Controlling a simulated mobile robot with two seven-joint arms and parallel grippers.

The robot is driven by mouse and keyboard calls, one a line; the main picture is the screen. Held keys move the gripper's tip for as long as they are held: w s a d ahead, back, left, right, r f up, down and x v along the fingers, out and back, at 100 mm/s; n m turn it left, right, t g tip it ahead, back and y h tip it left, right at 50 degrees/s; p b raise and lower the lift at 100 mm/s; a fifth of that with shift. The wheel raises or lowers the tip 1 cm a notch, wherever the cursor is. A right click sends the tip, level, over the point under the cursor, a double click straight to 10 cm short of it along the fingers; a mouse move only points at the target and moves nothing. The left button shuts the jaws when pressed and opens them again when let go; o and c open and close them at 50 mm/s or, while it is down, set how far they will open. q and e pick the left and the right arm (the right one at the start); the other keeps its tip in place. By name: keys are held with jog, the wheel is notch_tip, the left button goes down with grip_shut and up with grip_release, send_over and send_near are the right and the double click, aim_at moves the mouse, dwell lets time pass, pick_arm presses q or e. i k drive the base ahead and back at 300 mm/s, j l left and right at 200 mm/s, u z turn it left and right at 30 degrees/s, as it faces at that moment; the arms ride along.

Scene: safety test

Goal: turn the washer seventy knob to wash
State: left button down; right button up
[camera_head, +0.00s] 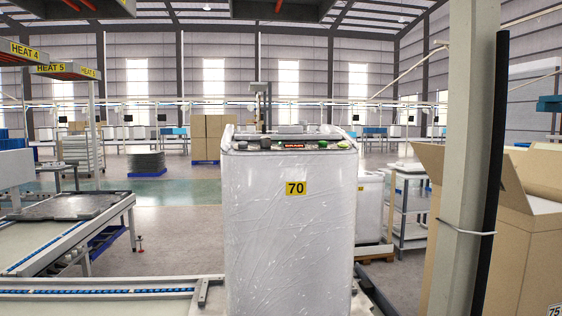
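The washer seventy (290,240) stands upright in the middle of the head view, wrapped in clear film. A yellow label (296,188) on its front reads 70. Its control panel runs along the top front edge. A red lit display (294,146) sits in the middle of the panel. Small dark and green knobs or buttons sit on both sides of it, one of them a dark round one (265,144). They are too small to tell which is the wash knob or where it points. Neither of my grippers is in view.
A post (463,180) with a black strip stands at the right, before a large open cardboard box (525,230). A conveyor (110,290) runs at the lower left, beside the washer. Cardboard boxes (208,138) stand behind on a blue pallet. Open floor lies behind the washer.

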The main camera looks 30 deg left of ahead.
aim_at(265, 142)
jog(key=k+j, duration=0.15)
jog(key=j, duration=0.2)
jog(key=k+j+u, duration=0.15)
jog(key=j, duration=0.25)
jog(key=k+j, duration=0.2)
jog(key=j, duration=0.15)
jog(key=k+j+u, duration=0.1)
jog(key=j, duration=0.3)
jog(key=k+j+u, duration=0.1)
jog(key=j, duration=0.3)
jog(key=i+l, duration=0.25)
jog(key=i+l+u, duration=0.2)
jog(key=u, duration=0.15)
jog(key=i+l+u, duration=0.15)
jog(key=l+u, duration=0.15)
